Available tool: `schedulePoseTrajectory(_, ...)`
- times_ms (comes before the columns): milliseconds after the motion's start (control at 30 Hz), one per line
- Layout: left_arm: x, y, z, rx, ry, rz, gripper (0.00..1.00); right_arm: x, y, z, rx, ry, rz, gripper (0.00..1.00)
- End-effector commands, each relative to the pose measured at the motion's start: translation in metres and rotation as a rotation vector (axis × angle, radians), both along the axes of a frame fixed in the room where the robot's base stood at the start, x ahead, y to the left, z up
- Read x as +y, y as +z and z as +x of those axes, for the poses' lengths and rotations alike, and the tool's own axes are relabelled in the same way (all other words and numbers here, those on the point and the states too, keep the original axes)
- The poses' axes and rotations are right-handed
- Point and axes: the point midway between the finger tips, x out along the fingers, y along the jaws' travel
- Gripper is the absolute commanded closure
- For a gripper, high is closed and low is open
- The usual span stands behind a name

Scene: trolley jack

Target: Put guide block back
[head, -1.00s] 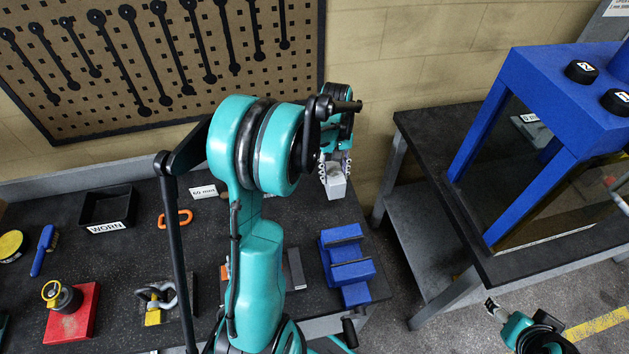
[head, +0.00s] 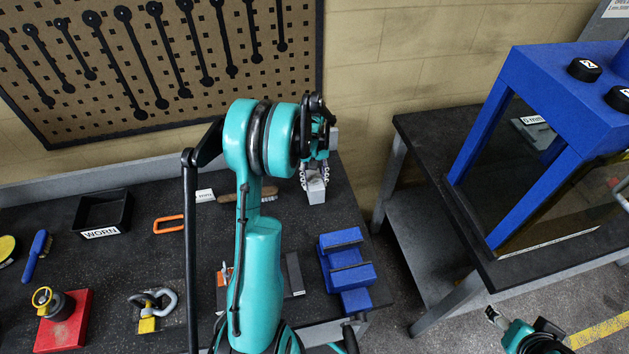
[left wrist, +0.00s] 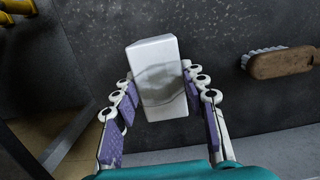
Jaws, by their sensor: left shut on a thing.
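The guide block (head: 316,191), a pale grey block, is between the fingers of my left gripper (head: 315,172), over the back right part of the dark bench. In the left wrist view the block (left wrist: 157,78) has a white end and a darker, smudged patch on its side. The fingers of the left gripper (left wrist: 160,105) are shut on it from both sides. I cannot tell whether the block touches the bench top. My right gripper (head: 493,314) shows small at the lower right, over the floor; its jaws are too small to read.
A wooden brush (left wrist: 282,63) lies near the block. A blue vise (head: 345,262) stands at the bench's right front. A WORN tray (head: 103,213), orange link (head: 169,224), shackle (head: 153,303) and red block (head: 66,318) are to the left. A blue press frame (head: 560,100) stands on the right table.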

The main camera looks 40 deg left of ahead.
Motion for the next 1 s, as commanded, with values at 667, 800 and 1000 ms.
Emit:
schedulePoseTrajectory(667,0.0,-0.001,0.0,0.0,0.0,0.0,0.37,0.0,-0.001,0.0,0.0,0.0,0.0,0.34)
schedulePoseTrajectory(800,0.0,0.008,0.0,0.0,0.0,0.0,0.37,0.0,0.003,0.0,0.0,0.0,0.0,0.34)
schedulePoseTrajectory(1000,0.004,0.048,0.003,0.0,0.001,0.0,0.37,0.0,0.012,0.0,0.0,0.0,0.0,0.34)
